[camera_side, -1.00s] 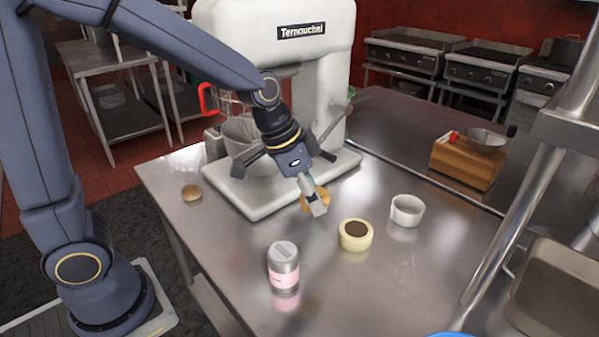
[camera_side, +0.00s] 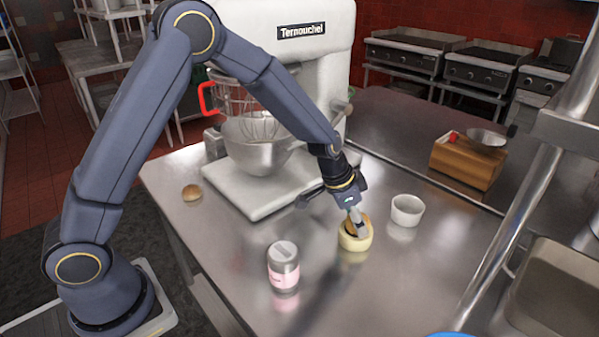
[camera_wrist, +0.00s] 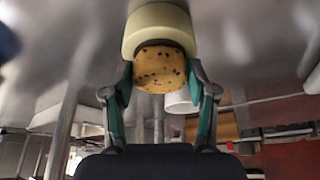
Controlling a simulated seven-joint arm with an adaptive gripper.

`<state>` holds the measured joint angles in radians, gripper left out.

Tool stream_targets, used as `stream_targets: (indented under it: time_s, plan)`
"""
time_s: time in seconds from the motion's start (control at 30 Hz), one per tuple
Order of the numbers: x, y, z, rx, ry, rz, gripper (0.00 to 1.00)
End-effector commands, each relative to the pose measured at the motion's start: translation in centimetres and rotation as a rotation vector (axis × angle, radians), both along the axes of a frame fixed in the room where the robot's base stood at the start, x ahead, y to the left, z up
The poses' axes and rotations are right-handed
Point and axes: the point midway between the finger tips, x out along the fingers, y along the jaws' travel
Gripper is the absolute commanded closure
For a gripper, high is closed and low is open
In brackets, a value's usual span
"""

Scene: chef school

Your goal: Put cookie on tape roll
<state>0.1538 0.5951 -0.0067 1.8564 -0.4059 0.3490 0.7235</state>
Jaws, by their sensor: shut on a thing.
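The cookie (camera_wrist: 159,68) is round and golden with dark chips. In the wrist view it sits between the two fingers of my gripper (camera_wrist: 160,88), which is shut on it. The tape roll (camera_side: 355,242) is pale yellow and stands on the steel table; it also shows in the wrist view (camera_wrist: 160,20), right beyond the cookie. In the side view my gripper (camera_side: 360,228) is at the top of the tape roll and partly hides it and the cookie. I cannot tell whether the cookie touches the roll.
A white ramekin (camera_side: 407,210) stands just right of the roll. A pink-labelled can (camera_side: 284,267) stands to its left, nearer the front. A large mixer (camera_side: 270,185) stands behind. A small bun (camera_side: 192,193) lies at the far left.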

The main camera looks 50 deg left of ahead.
Motion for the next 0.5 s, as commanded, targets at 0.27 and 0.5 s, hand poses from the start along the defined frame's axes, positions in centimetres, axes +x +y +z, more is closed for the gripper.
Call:
stream_targets:
  time_s: [0.27,0.5]
  plan:
    - [0.02,0.00,-0.11,0.000,-0.001,0.000,0.77]
    - [0.00,0.00,-0.30,0.001,-0.002,-0.001,0.26]
